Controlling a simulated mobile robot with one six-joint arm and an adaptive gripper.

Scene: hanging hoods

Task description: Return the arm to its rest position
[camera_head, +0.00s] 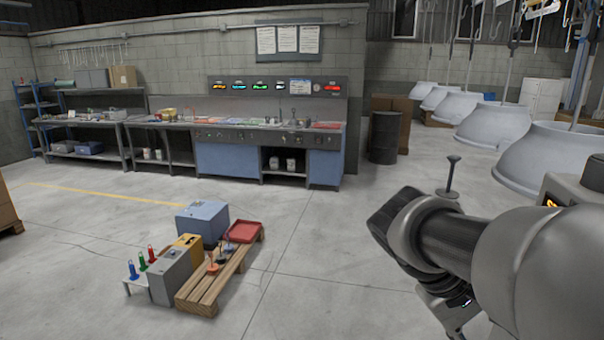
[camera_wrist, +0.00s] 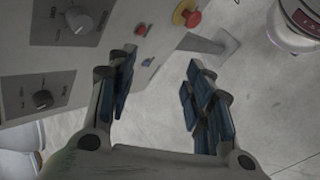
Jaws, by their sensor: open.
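My arm (camera_head: 490,245) reaches in from the right side of the head view, bent, with its dark wrist part toward the middle. My gripper hangs below the wrist there and is partly cut off by the bottom edge. In the wrist view my gripper (camera_wrist: 158,88) is open, its two blue-padded fingers apart with nothing between them. Beyond the fingers are a grey control panel (camera_wrist: 85,75) with black knobs, and a red button (camera_wrist: 193,18) on a yellow ring. I cannot tell how far the fingers are from the panel.
A long workbench (camera_head: 225,165) lines the back wall. A dark barrel (camera_head: 385,137) stands beyond it. Large white hoods (camera_head: 490,125) hang at right. The middle floor is clear.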

